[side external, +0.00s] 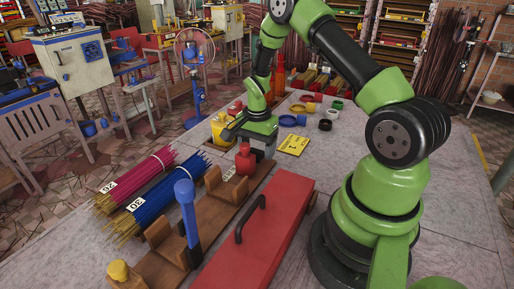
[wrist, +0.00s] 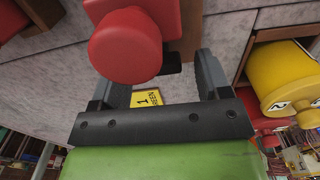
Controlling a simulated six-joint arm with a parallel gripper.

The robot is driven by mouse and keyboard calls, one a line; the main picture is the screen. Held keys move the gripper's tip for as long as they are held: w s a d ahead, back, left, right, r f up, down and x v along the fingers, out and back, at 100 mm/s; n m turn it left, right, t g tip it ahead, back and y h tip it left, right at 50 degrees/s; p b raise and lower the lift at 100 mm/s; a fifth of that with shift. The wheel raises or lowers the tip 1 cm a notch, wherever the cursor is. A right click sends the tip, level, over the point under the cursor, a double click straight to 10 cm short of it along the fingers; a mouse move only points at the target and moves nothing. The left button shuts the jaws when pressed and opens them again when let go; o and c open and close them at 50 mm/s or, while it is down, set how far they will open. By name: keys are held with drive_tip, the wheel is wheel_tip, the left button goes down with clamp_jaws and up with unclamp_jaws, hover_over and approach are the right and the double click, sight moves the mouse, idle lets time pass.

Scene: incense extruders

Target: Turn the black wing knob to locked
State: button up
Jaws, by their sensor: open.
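My gripper (side external: 252,143) is open, pointing down beside a red bottle-shaped part (side external: 245,162) at the far end of a wooden stand. In the wrist view my gripper (wrist: 157,60) has its two dark fingers apart. The red part's round end (wrist: 125,47) is close to the camera, in front of the left finger. A small dark piece (wrist: 172,60) shows between the fingers behind the red part, mostly hidden. I cannot tell for certain that it is the black wing knob, or which way it is turned. No locked mark is readable.
The wooden stand (side external: 210,213) bears an upright blue lever (side external: 187,205). A red lid with a black handle (side external: 258,235) lies to its right. Pink sticks (side external: 135,180) and blue sticks (side external: 150,208) lie left. A yellow card (side external: 293,144) and coloured rings (side external: 292,120) lie beyond.

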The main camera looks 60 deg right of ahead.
sight(257, 150)
wheel_tip(257, 150, up, 10)
drive_tip(key=shift+f, duration=0.2)
drive_tip(key=s+a+r+n+t, duration=0.3)
drive_tip(key=a+r+n, duration=0.3)
drive_tip(key=a+r, duration=0.5)
drive_tip(key=s+a+r+n+t+y, duration=0.1)
drive_tip(key=s+a+r+n+t, duration=0.1)
drive_tip(key=s, duration=0.4)
drive_tip(key=s+a+r+n+t+y, duration=0.1)
drive_tip(key=s+a+r+n+t, duration=0.1)
drive_tip(key=s+a+r+n, duration=0.3)
drive_tip(key=shift+s+a+r+n, duration=0.15)
drive_tip(key=shift+s+a+n, duration=0.05)
drive_tip(key=shift+s+n, duration=0.4)
